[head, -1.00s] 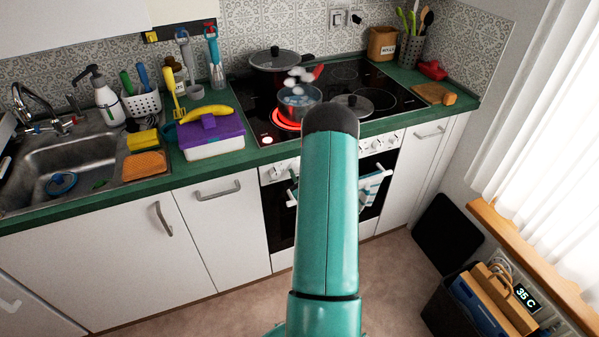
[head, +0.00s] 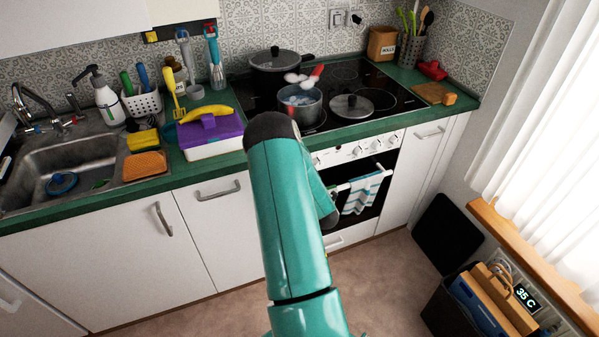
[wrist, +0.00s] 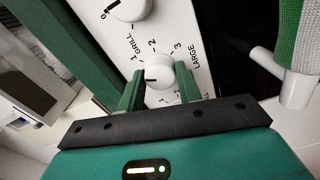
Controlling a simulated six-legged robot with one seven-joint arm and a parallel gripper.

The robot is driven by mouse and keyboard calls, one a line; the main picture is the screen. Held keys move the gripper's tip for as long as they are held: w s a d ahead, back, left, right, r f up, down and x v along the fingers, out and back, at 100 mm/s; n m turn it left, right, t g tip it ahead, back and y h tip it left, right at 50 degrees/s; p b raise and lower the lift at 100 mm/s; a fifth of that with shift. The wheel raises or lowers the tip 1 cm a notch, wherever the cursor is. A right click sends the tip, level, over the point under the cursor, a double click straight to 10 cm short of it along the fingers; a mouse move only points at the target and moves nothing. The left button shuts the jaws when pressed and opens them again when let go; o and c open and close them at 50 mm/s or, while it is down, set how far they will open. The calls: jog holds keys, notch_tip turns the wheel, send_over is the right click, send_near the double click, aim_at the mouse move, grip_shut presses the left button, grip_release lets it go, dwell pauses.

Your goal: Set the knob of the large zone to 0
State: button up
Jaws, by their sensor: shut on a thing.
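The large-zone knob (wrist: 158,72) is white and round, with the word LARGE printed to its right and the numbers 1, 2 and 3 around it in the wrist view. My gripper (wrist: 158,88) has its two green fingers on either side of this knob, shut on it. A dark mark shows on the knob's lower left, but I cannot read its setting surely. The 0 of this dial is not visible. In the head view my arm hides the gripper and this knob; the control panel (head: 357,150) shows to the right.
Another white knob (wrist: 130,8) is close by at the top of the wrist view. A striped towel (head: 361,192) hangs on the oven handle. A steel pot (head: 304,104), a dark lidded pot (head: 274,68) and a loose lid (head: 351,107) are on the hob.

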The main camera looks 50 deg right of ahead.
jog(key=n, duration=0.4)
jog(key=shift+s+n, duration=0.1)
jog(key=shift+n, duration=0.2)
dwell(0.5)
jog(key=o, duration=1)
jog(key=v, duration=1.3)
jog(key=shift+s+a, duration=0.15)
jog(key=shift+s, duration=0.15)
